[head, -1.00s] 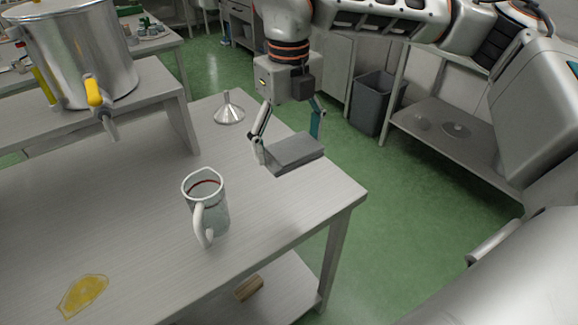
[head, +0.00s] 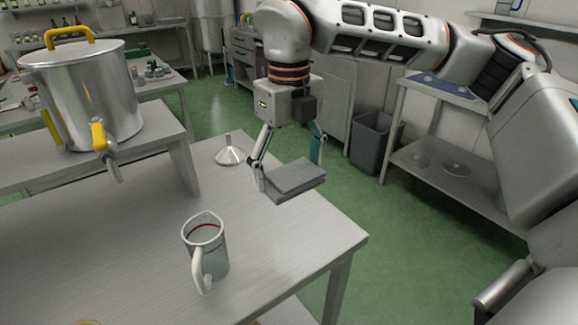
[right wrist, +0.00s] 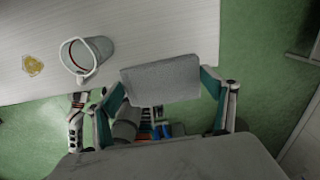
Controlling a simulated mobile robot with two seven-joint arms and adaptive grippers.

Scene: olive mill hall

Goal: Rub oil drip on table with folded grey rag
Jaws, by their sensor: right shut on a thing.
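My right gripper (head: 290,172) is shut on the folded grey rag (head: 297,181), gripping it at its two ends. The rag is held flat, over the table's far right edge; it seems to be above the top. In the right wrist view the rag (right wrist: 162,80) spans both fingers (right wrist: 165,88). The yellow oil drip (right wrist: 33,66) lies on the table (right wrist: 140,30), beyond the mug and away from the rag. In the head view only a sliver of the drip (head: 88,322) shows at the bottom edge. My left gripper is not seen.
A clear measuring jug (head: 212,262) with a pale handle stands on the table (head: 120,240) between rag and drip. A metal funnel (head: 230,156) stands at the far edge. A steel vat (head: 85,95) with a yellow tap stands on a raised shelf at left.

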